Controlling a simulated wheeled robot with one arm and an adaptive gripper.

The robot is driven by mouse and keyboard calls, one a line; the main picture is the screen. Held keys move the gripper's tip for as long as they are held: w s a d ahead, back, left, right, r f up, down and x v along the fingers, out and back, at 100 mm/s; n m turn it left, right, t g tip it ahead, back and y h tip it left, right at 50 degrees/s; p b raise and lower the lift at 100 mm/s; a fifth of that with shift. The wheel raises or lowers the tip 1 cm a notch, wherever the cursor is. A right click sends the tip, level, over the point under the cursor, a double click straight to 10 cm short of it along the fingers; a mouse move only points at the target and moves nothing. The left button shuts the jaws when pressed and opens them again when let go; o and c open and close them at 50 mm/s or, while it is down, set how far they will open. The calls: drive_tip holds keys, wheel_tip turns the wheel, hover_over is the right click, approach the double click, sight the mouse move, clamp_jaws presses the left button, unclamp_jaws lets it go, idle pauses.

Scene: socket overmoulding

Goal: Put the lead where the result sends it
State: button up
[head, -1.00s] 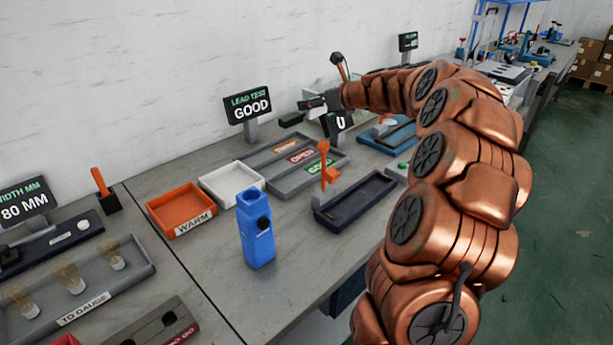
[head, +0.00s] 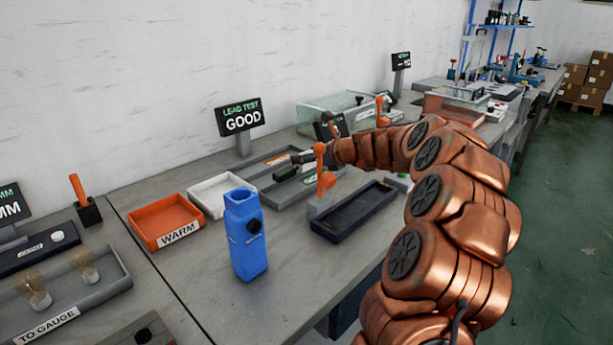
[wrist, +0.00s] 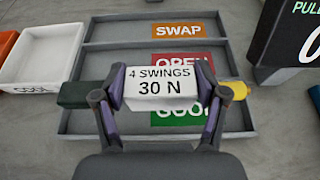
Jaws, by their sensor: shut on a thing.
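My gripper (wrist: 160,92) is shut on the lead (wrist: 78,95), which has a dark green end at left, a yellow end at right and a white tag reading "4 SWINGS 30 N". In the wrist view the lead lies crosswise over the grey result tray (wrist: 110,32), whose lanes are labelled SWAP, OPEN and GOOD. The lead and fingers partly cover the OPEN and GOOD labels. Whether the lead touches the tray cannot be told. In the head view my gripper (head: 303,157) is above the tray (head: 262,197). The test display (head: 240,117) reads "LEAD TEST GOOD".
A white COOL tray (head: 205,205) and an orange WARM tray (head: 150,238) stand left of the result tray. A blue bottle-like object (head: 246,240) stands in front. A dark tray (head: 345,228) with an orange lever (head: 325,180) lies close on the right.

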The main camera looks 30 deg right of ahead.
sight(308, 169)
drive_tip(key=shift+f+b, duration=0.6)
drive_tip(key=shift+f, duration=1.65)
drive_tip(key=shift+f, duration=0.1)
drive_tip(key=o, duration=1.3)
drive_tip(key=p+v, duration=0.1)
drive_tip(key=v, duration=1.1)
drive_tip(key=shift+s+p, duration=0.1)
drive_tip(key=shift+p, duration=0.3)
